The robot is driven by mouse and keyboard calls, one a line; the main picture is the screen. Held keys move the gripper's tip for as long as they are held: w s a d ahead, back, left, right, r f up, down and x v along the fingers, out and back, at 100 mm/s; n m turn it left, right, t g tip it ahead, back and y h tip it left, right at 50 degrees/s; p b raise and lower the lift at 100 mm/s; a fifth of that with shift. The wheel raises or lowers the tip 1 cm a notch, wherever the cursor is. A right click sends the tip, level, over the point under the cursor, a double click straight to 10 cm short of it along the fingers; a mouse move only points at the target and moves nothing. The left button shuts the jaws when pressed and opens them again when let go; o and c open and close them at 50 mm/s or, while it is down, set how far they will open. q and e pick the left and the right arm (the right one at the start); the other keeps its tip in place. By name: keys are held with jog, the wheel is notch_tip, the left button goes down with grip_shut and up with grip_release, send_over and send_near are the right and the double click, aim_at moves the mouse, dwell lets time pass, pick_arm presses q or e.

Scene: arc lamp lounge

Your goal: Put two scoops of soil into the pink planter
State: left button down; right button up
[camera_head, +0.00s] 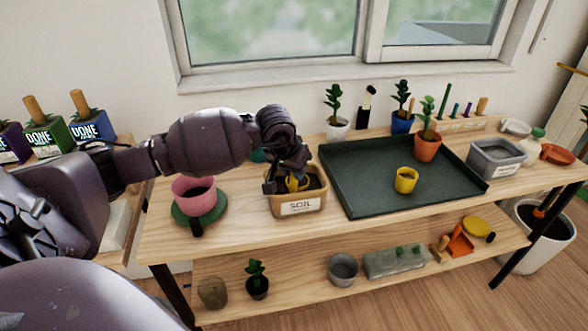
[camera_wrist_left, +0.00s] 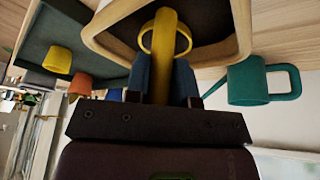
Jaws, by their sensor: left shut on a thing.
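The pink planter (camera_head: 194,204) stands on a round green saucer (camera_head: 183,220) at the left of the upper shelf, with dark contents inside. To its right is the tan soil box (camera_head: 300,207), labelled SOIL; its rim also shows in the left wrist view (camera_wrist_left: 102,46). My left gripper (camera_head: 284,184) is over the box, shut on the yellow scoop (camera_head: 299,185). In the left wrist view the scoop (camera_wrist_left: 165,45) runs between my fingers (camera_wrist_left: 163,82) towards the dark soil (camera_wrist_left: 205,28). My arm partly hides the box, and the scoop's load cannot be made out.
A teal can (camera_wrist_left: 247,80) stands beside the box. A grey bin (camera_head: 497,158) is farther right. Small pots line the back.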

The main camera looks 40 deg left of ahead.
jog(key=shift+d, duration=0.1)
pick_arm(q)
jog(key=shift+r+p, duration=0.7)
jog(key=shift+r, duration=1.85)
jog(key=shift+r+p, duration=0.75)
jog(key=shift+r, duration=2.05)
pick_arm(e)
jog(key=shift+t, duration=0.3)
jog(key=r, duration=0.2)
jog(key=w+r, duration=0.1)
jog(key=r, duration=0.1)
jog(key=shift+w+r, duration=0.2)
jog(key=shift+r, duration=0.05)
